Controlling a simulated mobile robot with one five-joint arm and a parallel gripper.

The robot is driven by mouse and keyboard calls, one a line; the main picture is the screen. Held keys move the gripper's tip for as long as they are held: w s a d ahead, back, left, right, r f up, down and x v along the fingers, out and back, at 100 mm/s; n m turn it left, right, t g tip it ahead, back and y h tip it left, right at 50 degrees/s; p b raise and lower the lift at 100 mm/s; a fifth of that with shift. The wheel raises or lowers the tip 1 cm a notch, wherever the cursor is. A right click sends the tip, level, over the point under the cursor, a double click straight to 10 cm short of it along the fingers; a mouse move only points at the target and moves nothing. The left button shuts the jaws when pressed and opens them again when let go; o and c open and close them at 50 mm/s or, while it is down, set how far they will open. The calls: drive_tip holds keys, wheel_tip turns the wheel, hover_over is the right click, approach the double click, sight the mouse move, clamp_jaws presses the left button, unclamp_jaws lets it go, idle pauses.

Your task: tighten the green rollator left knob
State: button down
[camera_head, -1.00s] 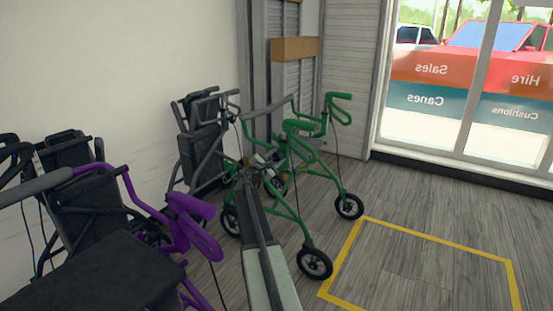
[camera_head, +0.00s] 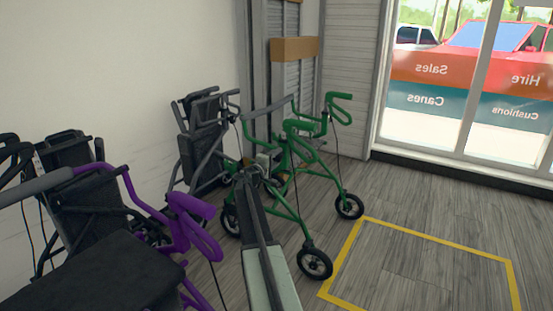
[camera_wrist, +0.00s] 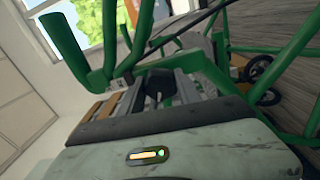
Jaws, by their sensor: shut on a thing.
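The green rollator (camera_head: 285,205) stands upright near the wall, with its handles and two front wheels in the head view. In the wrist view its green frame (camera_wrist: 68,45) surrounds my gripper closely. A dark knob (camera_wrist: 158,86) shows between the fingers of my gripper (camera_wrist: 162,92), which are shut on it. In the head view my gripper (camera_head: 265,160) reaches in at the near left side of the green frame. The knob is too small and hidden there to make out.
A purple rollator (camera_head: 190,228) stands close on the left, beside my arm. A dark grey rollator (camera_head: 203,145) stands behind, against the wall. A yellow floor outline (camera_head: 430,238) encloses clear floor on the right, before the shop window.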

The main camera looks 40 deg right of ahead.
drive_tip(key=m, duration=1.3)
drive_tip(key=shift+m, duration=0.4)
idle(0.3)
drive_tip(key=c, duration=0.8)
unclamp_jaws()
drive_tip(key=shift+c, duration=0.2)
drive_tip(key=v, duration=0.8)
drive_tip(key=shift+f, duration=0.15)
